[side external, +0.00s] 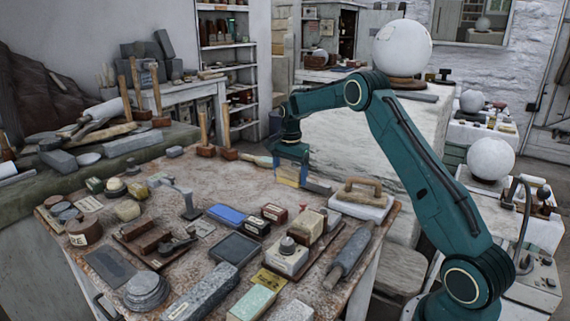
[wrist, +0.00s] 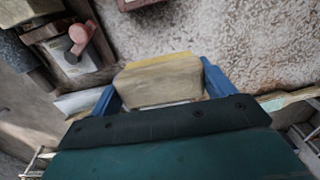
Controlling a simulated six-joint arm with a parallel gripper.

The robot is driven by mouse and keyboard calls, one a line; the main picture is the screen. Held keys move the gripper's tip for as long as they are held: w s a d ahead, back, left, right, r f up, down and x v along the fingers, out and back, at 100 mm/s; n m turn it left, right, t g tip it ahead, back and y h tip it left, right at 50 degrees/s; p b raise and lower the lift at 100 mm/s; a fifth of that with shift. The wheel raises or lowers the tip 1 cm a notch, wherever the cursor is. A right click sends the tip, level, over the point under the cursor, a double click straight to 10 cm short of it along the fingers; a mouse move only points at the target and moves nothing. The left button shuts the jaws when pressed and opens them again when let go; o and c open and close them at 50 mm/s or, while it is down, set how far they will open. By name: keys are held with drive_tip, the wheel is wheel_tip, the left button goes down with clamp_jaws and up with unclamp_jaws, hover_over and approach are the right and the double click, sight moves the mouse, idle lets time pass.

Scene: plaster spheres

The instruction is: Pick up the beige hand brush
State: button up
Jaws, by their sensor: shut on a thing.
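The beige hand brush (wrist: 160,82) shows in the wrist view as a pale block with a yellowish far edge. It lies between the two blue fingers of my gripper (wrist: 162,88), which are shut on it from both sides. My gripper's dark body hides the near part of the brush. In the side view my gripper (side external: 290,176) points down at the far right part of the worktable, and a small yellowish part of the brush shows between the blue fingers. I cannot tell whether the brush touches the table.
On the worktable (side external: 215,258), a wooden-handled float (side external: 361,197) lies right of my gripper. Wooden mallets (side external: 204,140) stand to its left. Blocks, tins and a dark roller (side external: 350,252) crowd the front. Speckled tabletop (wrist: 235,35) is bare beyond the brush in the wrist view.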

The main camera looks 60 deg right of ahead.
sight(290, 171)
wheel_tip(290, 171, up, 11)
drive_tip(key=shift+r, duration=0.2)
idle(0.6)
drive_tip(key=shift+o, duration=1.1)
drive_tip(key=shift+c, duration=0.6)
drive_tip(key=shift+a, duration=0.1)
drive_tip(key=shift+s+a, duration=0.5)
drive_tip(key=shift+a, duration=0.1)
drive_tip(key=s+a+f, duration=0.4)
drive_tip(key=s+a, duration=0.8)
drive_tip(key=s, duration=0.2)
drive_tip(key=shift+s+a, duration=0.15)
drive_tip(key=shift+s, duration=0.15)
